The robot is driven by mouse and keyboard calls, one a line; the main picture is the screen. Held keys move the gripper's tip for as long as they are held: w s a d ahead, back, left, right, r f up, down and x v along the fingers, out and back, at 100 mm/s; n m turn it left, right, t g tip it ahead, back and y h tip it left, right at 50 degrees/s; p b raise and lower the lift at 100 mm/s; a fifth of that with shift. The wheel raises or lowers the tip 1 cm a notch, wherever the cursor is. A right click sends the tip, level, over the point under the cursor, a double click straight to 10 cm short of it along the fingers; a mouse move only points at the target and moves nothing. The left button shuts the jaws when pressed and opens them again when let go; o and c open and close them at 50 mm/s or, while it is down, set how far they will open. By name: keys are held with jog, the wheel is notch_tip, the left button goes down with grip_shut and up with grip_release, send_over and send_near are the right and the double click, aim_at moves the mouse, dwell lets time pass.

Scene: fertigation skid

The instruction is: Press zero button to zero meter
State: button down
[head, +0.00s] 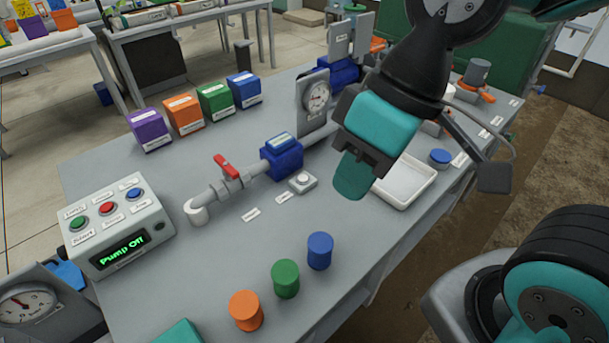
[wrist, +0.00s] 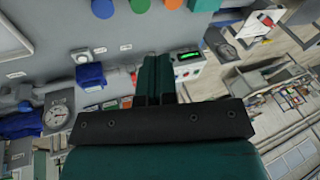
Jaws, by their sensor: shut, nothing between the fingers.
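A small white box with a round button (head: 303,182) sits on the grey bench beside the blue meter (head: 282,160), which is fitted in the grey pipe. The lettering on the label in front of the button is too small to read. The meter also shows in the wrist view (wrist: 90,78). My gripper (head: 352,184) is shut and empty, with its teal fingers pointing down. In the head view it appears right of the button and apart from it. In the wrist view the shut fingers (wrist: 157,62) are at the centre.
A control box (head: 117,228) reading "Pump Off" has green, red and blue buttons. A red-handled valve (head: 227,167) and a gauge (head: 317,97) stand along the pipe. Orange, green and blue cylinders (head: 285,279) stand in front. A white tray (head: 405,182) lies right of my gripper.

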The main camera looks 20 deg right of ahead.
jog(key=w+a+f+n+t+y+p, duration=0.1)
jog(key=w+a+f+n+t+p, duration=0.1)
jog(key=w, duration=0.8)
jog(key=n+t+p, duration=0.2)
jog(key=n+t, duration=0.4)
jog(key=n, duration=0.1)
send_over(302, 179)
notch_tip(302, 179, down, 16)
notch_tip(302, 179, down, 8)
jog(key=b, duration=0.4)
jog(key=shift+f+b, duration=0.35)
jog(key=shift+b, duration=0.3)
jog(key=shift+f, duration=0.1)
jog(key=shift+f+b, duration=0.35)
jog(key=shift+b, duration=0.3)
